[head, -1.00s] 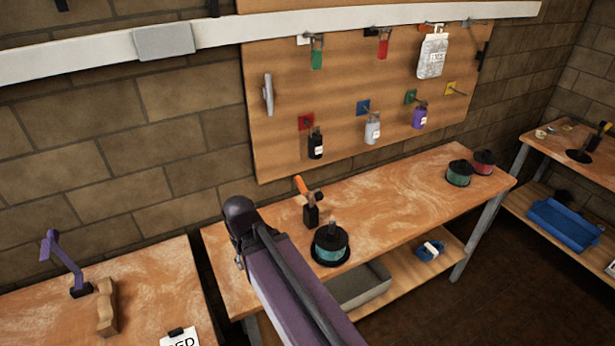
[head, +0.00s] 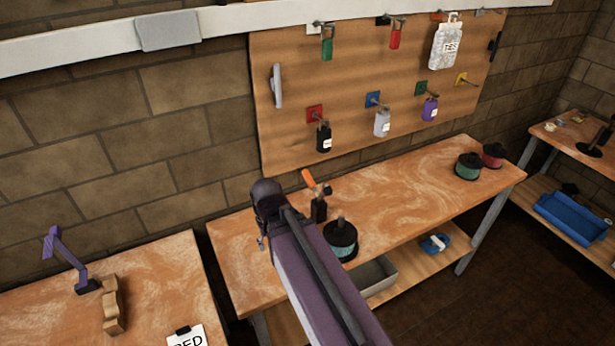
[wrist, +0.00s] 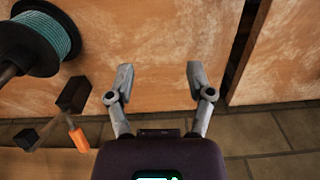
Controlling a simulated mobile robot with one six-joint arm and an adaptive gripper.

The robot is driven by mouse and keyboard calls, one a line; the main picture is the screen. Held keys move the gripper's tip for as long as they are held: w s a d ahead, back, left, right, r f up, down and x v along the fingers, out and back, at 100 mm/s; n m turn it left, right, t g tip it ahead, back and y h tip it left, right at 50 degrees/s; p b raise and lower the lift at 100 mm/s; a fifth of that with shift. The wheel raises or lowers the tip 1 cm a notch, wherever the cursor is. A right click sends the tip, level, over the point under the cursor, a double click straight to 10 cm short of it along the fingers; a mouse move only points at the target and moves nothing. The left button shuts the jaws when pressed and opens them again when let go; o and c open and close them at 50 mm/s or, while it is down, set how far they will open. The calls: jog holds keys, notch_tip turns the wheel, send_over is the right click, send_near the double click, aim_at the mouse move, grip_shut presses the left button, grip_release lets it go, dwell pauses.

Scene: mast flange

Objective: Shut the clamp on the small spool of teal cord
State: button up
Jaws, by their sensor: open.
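A spool of teal cord (head: 342,248) with black flanges stands on the middle bench beside my arm. It also shows at the upper left of the wrist view (wrist: 50,38). A black clamp with an orange handle (head: 309,178) stands just behind that spool, its handle raised and tilted. In the wrist view the clamp (wrist: 74,95) is left of my fingers, apart from them. I cannot tell whether its jaw touches anything. My gripper (wrist: 155,82) is open and empty above the bench. In the head view my arm mostly hides it.
A second teal-green spool (head: 467,168) and a red spool (head: 493,154) stand at the bench's right end. A pegboard (head: 300,80) with hanging bottles and tags is behind. A purple clamp-like stand (head: 68,262) is on the left bench (head: 160,285).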

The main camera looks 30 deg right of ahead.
jog(key=w+m, duration=0.1)
jog(key=m+t+p, duration=0.5)
jog(key=m+p, duration=0.3)
jog(key=m, duration=2.6)
send_near(308, 176)
notch_tip(308, 176, up, 4)
jog(key=shift+s+d+f, duration=0.15)
jog(key=shift+s+f, duration=0.1)
jog(key=shift+s, duration=0.2)
jog(key=shift+f+b, duration=0.15)
jog(key=shift+b, duration=0.2)
jog(key=b+x, duration=1.2)
jog(key=x, duration=0.1)
jog(key=shift+s+f, duration=0.1)
jog(key=shift+f, duration=0.2)
jog(key=shift+c, duration=0.2)
